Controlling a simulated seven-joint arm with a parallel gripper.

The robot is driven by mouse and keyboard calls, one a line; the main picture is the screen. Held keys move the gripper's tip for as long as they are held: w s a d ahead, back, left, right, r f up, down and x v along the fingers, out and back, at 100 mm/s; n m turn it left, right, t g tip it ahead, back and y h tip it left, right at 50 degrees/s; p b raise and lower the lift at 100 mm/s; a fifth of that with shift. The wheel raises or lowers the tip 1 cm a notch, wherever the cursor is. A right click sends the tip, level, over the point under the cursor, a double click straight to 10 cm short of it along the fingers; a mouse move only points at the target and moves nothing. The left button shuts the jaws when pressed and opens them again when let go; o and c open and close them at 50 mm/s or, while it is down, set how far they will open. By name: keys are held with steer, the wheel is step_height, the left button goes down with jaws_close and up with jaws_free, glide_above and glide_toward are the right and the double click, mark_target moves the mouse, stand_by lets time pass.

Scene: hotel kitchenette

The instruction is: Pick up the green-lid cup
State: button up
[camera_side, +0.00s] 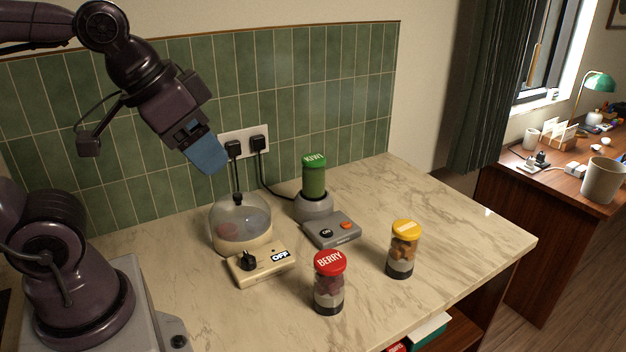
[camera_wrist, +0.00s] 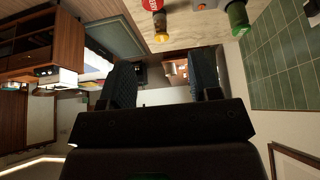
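The green-lid cup (camera_side: 314,178), its lid marked KIWI, stands upright in a grey round blender base (camera_side: 314,208) near the tiled wall. It also shows at the top right edge of the wrist view (camera_wrist: 237,18), partly cut off. My gripper (camera_side: 208,160) is in the air to the left of the cup and higher than it, apart from everything on the counter. In the wrist view my gripper (camera_wrist: 163,68) has its two blue fingers spread wide, with nothing held between them.
A red-lid BERRY cup (camera_side: 329,283) and a yellow-lid cup (camera_side: 403,250) stand at the front. A clear-domed appliance (camera_side: 240,225), a beige switch box (camera_side: 260,265) marked OFF and a grey switch box (camera_side: 332,230) sit nearby. Cords run to wall plugs (camera_side: 246,145). The counter's right side is clear.

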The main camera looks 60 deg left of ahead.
steer(key=o, duration=0.6)
steer(key=shift+c, duration=0.2)
steer(key=n+g+y, duration=0.2)
steer(key=n+y, duration=0.1)
steer(key=n, duration=0.6)
glide_toward(313, 158)
steer(key=x, duration=1)
steer(key=shift+w+f, duration=0.1)
steer(key=shift+f, duration=0.3)
